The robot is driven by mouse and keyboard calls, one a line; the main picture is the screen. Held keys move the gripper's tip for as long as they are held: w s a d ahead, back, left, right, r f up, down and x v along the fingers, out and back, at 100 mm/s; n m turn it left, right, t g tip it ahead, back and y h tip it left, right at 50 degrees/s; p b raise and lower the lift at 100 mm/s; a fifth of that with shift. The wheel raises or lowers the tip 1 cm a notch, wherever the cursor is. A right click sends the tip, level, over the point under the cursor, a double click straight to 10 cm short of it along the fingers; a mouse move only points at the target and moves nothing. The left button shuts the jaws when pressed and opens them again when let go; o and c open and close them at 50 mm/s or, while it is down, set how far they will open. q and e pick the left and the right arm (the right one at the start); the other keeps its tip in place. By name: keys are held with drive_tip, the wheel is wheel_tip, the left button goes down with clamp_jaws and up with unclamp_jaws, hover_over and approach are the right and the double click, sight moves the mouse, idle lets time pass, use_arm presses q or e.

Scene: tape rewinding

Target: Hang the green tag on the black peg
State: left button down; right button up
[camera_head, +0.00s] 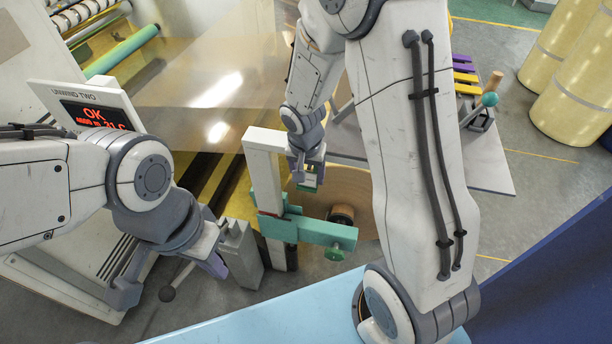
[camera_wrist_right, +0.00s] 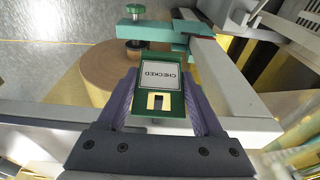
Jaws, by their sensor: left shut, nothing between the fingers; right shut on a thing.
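The green tag (camera_wrist_right: 159,84) has a white label reading CHECKED and a slot near its lower edge. My right gripper (camera_wrist_right: 160,112) is shut on it, with purple fingers along both sides. In the head view the tag (camera_head: 308,185) shows as a small green piece below my right gripper (camera_head: 309,172), close to the white upright post with a teal clamp. My left gripper (camera_head: 214,264) is shut and empty at the lower left, beside a grey block. I cannot make out the black peg for certain in either view.
A teal arm (camera_head: 322,233) with a round knob extends right from the white post (camera_head: 264,160). A brown roll (camera_wrist_right: 97,72) lies beyond the tag. Yellow rolls (camera_head: 573,95) stand at the far right.

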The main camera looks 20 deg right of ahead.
drive_tip(key=shift+w+d+p, duration=0.3)
drive_tip(key=shift+w, duration=0.1)
drive_tip(key=shift+w+d+f+b, duration=0.45)
drive_tip(key=shift+w+f, duration=0.15)
drive_tip(key=shift+w, duration=0.1)
drive_tip(key=o, duration=1.3)
drive_tip(key=shift+o, duration=0.2)
wheel_tip(320, 180, up, 10)
drive_tip(key=s+a, duration=0.1)
drive_tip(key=s, duration=0.1)
drive_tip(key=s+a+r+n, duration=0.1)
drive_tip(key=s+a+n, duration=0.3)
drive_tip(key=s, duration=0.3)
drive_tip(key=s+a+r+n+g+y, duration=0.1)
drive_tip(key=s+a+r+n, duration=0.1)
drive_tip(key=s+a+n, duration=0.3)
drive_tip(key=s+a+r+n+y, duration=0.1)
drive_tip(key=s+a+n, duration=0.3)
drive_tip(key=s, duration=0.6)
drive_tip(key=shift+s+a+r+n+g, duration=0.35)
drive_tip(key=shift+r+n+g, duration=0.05)
drive_tip(key=shift+r+n, duration=0.25)
